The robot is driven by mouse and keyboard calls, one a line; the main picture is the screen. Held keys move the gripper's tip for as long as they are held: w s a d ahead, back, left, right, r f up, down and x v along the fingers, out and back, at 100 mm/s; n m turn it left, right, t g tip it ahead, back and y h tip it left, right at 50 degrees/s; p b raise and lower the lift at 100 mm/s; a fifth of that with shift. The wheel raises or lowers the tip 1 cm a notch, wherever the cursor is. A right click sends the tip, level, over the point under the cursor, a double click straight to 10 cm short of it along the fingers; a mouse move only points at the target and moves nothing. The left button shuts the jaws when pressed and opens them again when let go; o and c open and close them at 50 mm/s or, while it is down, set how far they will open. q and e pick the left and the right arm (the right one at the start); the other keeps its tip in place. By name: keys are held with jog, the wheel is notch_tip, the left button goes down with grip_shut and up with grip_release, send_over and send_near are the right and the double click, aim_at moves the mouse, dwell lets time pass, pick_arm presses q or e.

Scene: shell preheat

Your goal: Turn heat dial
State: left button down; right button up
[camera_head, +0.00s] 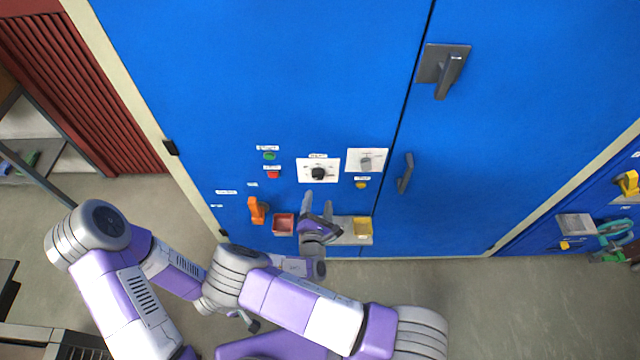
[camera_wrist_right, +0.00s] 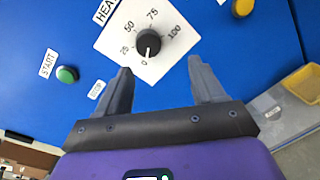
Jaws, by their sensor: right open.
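The heat dial (camera_head: 318,173) is a black round knob on a white square plate on the blue cabinet front. In the right wrist view the knob (camera_wrist_right: 148,43) has a scale from 0 to 100, and its white mark points down toward the 0. My right gripper (camera_head: 318,203) is open and empty, just below the dial plate. In the right wrist view its two fingers (camera_wrist_right: 160,68) point at the plate, with the knob ahead of and between them, apart from both. A dark tip (camera_head: 250,322), seemingly my left gripper, shows low, mostly hidden by arm links.
A green START button (camera_head: 269,156) and a red button (camera_head: 273,174) sit left of the dial. A second white plate with a grey knob (camera_head: 366,161) and a yellow button (camera_head: 361,184) are right. An orange handle (camera_head: 257,210), red bin (camera_head: 283,224) and yellow bin (camera_head: 362,227) are below.

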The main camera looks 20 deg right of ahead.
aim_at(318, 177)
jog(key=shift+n+t, duration=0.3)
jog(key=shift+n, duration=0.2)
jog(key=x, duration=0.5)
jog(key=r+x, duration=0.1)
jog(key=x, duration=0.1)
jog(key=shift+w+a+r+p, duration=0.1)
jog(key=shift+w+a+p, duration=0.15)
jog(key=shift+w+p, duration=0.25)
jog(key=shift+c, duration=0.3)
jog(key=c, duration=1)
jog(key=shift+m+b, duration=0.3)
jog(key=shift+b, duration=0.05)
